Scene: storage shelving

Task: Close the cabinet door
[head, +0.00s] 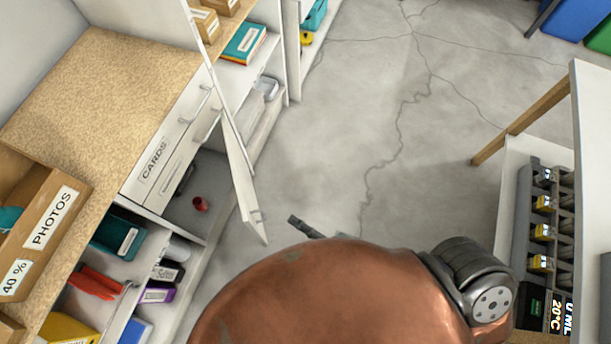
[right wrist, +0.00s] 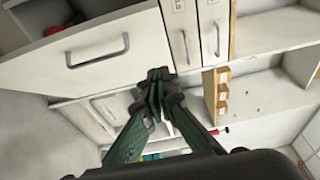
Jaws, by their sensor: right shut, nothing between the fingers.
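The white cabinet door (head: 240,178) stands open, swung out from the cabinet below the drawers, with a handle near its free edge. In the right wrist view a white panel with a bar handle, apparently this door (right wrist: 95,50), fills the upper left. My right gripper (head: 297,222) is just right of the door's free edge in the head view, mostly hidden by my own arm. In the right wrist view my right gripper (right wrist: 158,88) has its fingertips together and empty, at the panel's lower right edge; contact cannot be told. My left gripper is out of view.
A red cup (head: 200,204) lies inside the open cabinet. Drawers (head: 168,150) marked CARDS are above it. A box (head: 42,225) marked PHOTOS sits on the worktop. Bare concrete floor (head: 385,110) is free to the right, with a shelf unit (head: 510,165) beyond.

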